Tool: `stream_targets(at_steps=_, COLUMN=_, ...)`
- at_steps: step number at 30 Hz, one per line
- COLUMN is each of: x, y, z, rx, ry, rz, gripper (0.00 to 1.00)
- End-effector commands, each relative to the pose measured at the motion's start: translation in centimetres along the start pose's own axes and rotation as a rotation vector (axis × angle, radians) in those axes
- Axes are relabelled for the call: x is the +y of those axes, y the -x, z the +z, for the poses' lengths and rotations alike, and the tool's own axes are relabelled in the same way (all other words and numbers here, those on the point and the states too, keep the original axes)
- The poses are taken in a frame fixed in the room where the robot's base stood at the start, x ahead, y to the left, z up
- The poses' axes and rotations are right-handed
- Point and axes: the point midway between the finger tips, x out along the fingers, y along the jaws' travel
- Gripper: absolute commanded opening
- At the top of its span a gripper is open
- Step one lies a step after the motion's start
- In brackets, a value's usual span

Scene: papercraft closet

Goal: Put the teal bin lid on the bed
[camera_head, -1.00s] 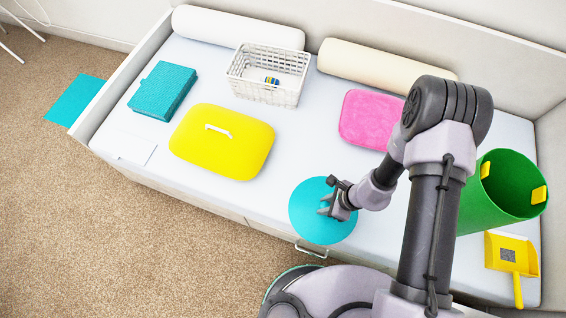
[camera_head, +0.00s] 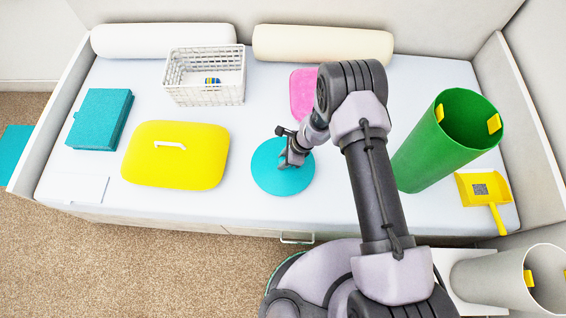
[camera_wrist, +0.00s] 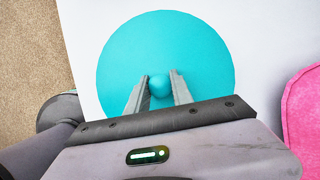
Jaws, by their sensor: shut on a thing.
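The teal bin lid (camera_head: 270,178) is a round disc with a small round knob, seen over the front middle of the bed (camera_head: 330,215). My gripper (camera_head: 290,158) is shut on the lid's knob. In the wrist view the two fingers (camera_wrist: 160,92) close on the knob from both sides, with the lid (camera_wrist: 165,45) spread flat beyond them. I cannot tell whether the lid touches the bed surface or hangs just above it.
A yellow lid (camera_head: 190,170), teal box (camera_head: 100,118), white basket (camera_head: 190,92) and pink cushion (camera_head: 301,92) lie on the bed. A green bin (camera_head: 420,150) and yellow dustpan (camera_head: 480,188) are at right. A grey bin (camera_head: 490,280) stands at front right. Cream bolsters (camera_head: 320,45) line the back.

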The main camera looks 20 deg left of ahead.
Motion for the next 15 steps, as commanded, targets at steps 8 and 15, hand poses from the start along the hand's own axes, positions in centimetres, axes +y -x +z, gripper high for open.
stream_targets(at_steps=8, x=0.02, y=-1.01, z=-0.43, rx=0.000, ry=0.000, rz=0.000, gripper=0.00)
stream_targets(at_steps=15, x=0.05, y=-1.28, z=-0.55, rx=0.000, ry=0.000, rz=0.000, gripper=0.49)
